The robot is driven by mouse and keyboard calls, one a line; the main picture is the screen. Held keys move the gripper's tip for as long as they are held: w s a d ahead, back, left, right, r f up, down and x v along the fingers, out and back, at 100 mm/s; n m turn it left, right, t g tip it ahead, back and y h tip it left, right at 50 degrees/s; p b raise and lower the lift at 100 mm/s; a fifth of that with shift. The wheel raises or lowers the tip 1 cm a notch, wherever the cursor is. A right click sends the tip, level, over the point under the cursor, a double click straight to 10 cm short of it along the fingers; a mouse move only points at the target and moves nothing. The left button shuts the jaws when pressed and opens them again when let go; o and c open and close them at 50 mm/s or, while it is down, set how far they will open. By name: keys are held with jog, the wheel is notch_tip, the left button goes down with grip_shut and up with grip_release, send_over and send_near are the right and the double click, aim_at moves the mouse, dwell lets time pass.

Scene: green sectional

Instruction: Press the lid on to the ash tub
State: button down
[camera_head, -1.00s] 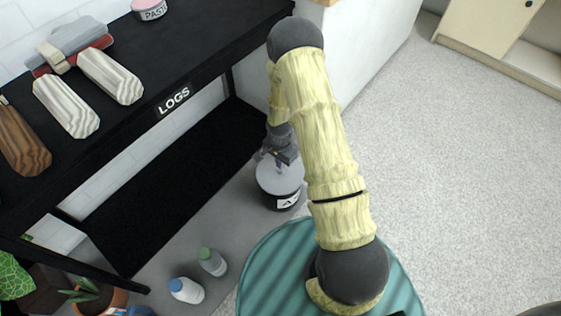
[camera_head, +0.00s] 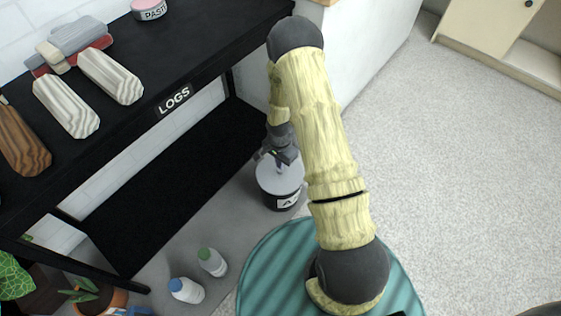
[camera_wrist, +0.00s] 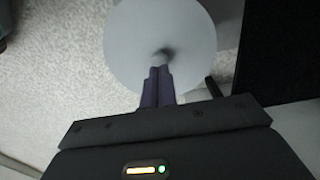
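The ash tub (camera_head: 272,197) is a round black tub with a white label, partly out of view below my arm, standing on the grey floor strip beside the shelf. A pale grey round lid (camera_head: 290,181) lies flat on its top; I cannot tell whether it is fully seated. The lid also shows in the wrist view (camera_wrist: 135,35) as a broad disc. My gripper (camera_head: 280,169) is over the lid's middle, pointing down. In the wrist view its two purple-grey fingers (camera_wrist: 158,72) are side by side, shut, with tips at or just above the lid near a dark shadow.
A black shelf (camera_head: 215,60) labelled LOGS runs along the left, with several logs (camera_head: 66,106) and a pink tin (camera_head: 149,9) on it. Two bottles (camera_head: 186,290) (camera_head: 212,262) stand nearer on the floor. The speckled floor (camera_head: 450,170) at right is clear.

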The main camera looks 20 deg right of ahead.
jog(key=shift+f+b, duration=0.4)
jog(key=shift+f, duration=0.4)
dwell(1.1)
jog(key=shift+r+p, duration=1.5)
jog(key=shift+p, duration=0.05)
